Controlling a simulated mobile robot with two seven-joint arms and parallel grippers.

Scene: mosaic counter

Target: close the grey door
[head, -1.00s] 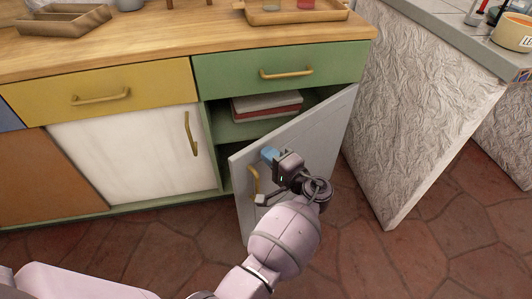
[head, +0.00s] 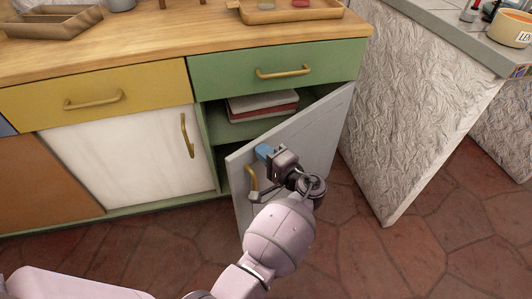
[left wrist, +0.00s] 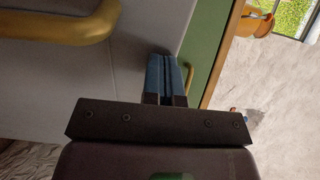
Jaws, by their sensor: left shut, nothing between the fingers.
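The grey door (head: 312,130) stands partly open below the green drawer, hinged at its right side. Its brass handle (head: 251,182) is near the free left edge. My left gripper (head: 264,151) is shut and empty, with its blue fingertips at the outer face of the door, up and right of the handle. In the left wrist view the shut blue fingers (left wrist: 165,78) point at the grey door (left wrist: 140,55), with the brass handle (left wrist: 65,27) to their left. I cannot tell whether the tips touch the door. My right gripper is not in view.
Stacked books (head: 262,106) lie on a shelf inside the open green cabinet. A white door (head: 125,160) with a brass handle is to the left. A rough white counter side (head: 405,110) stands close at the right. Tiled floor (head: 390,255) is clear in front.

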